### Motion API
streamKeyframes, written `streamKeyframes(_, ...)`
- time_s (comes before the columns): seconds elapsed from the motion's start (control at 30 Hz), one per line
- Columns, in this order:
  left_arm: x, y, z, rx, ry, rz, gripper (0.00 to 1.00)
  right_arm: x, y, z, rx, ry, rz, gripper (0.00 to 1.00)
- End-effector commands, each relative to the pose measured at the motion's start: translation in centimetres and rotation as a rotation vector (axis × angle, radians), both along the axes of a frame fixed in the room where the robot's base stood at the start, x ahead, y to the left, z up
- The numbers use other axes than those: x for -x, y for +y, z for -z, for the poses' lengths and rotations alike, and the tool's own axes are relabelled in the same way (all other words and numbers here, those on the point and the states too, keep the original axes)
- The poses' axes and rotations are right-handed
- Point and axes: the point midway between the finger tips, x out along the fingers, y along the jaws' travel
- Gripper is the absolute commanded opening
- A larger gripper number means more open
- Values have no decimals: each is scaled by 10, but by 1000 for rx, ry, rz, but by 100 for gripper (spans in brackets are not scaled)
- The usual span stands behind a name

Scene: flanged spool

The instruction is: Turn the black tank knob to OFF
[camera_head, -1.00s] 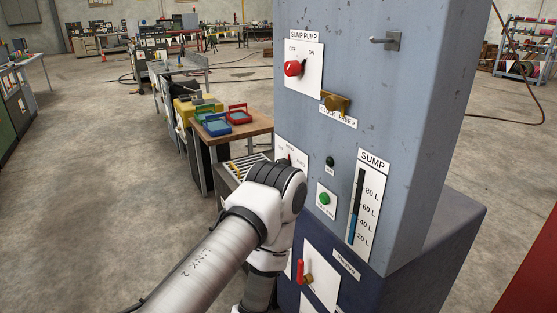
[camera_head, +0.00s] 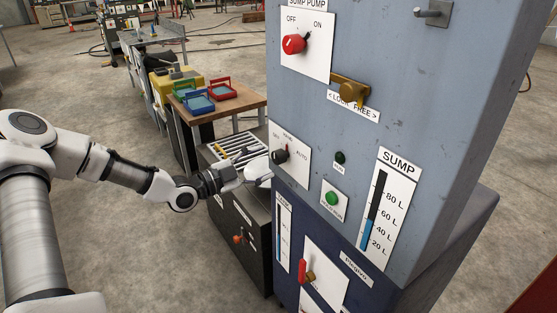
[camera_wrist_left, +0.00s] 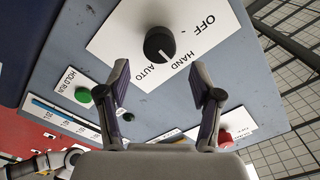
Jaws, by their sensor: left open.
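The black knob (camera_head: 281,157) sits on a white plate (camera_head: 298,172) on the front of the blue-grey cabinet. The plate reads OFF, HAND and AUTO, and the knob's pointer looks turned to HAND. In the left wrist view the black knob (camera_wrist_left: 156,42) shows above the gap between the fingers, its white mark toward HAND. My left gripper (camera_wrist_left: 163,80) is open and empty, its two fingers apart and facing the panel, not touching the knob. My right gripper is not seen.
A red knob (camera_head: 293,44) marked OFF and ON is above, with a brass latch (camera_head: 350,88) beside it. A green button (camera_head: 332,198), a SUMP gauge (camera_head: 380,215) and a red-handled valve (camera_head: 302,271) are nearby. A dark cabinet (camera_head: 240,225) stands left.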

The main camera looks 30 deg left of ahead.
Motion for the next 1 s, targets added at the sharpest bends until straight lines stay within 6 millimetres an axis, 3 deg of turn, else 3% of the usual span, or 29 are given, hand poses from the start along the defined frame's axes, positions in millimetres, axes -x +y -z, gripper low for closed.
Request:
streamKeyframes(0.03, -6, -5, 7, -8, 3, 6, 65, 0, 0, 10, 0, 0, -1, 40)
streamKeyframes(0.33, -47, -21, 3, -4, 3, 3, 65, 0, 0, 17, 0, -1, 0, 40)
streamKeyframes(0.67, -55, -24, 1, 2, 1, 2, 65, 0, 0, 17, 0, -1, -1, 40)
streamKeyframes(0.7, -55, -24, 1, 2, 1, 2, 62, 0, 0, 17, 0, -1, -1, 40)
streamKeyframes(0.87, -54, -24, 1, 1, 2, 1, 5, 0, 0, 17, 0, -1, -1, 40)
streamKeyframes(1.0, -54, -24, 1, 1, 2, 1, 5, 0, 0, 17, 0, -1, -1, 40)
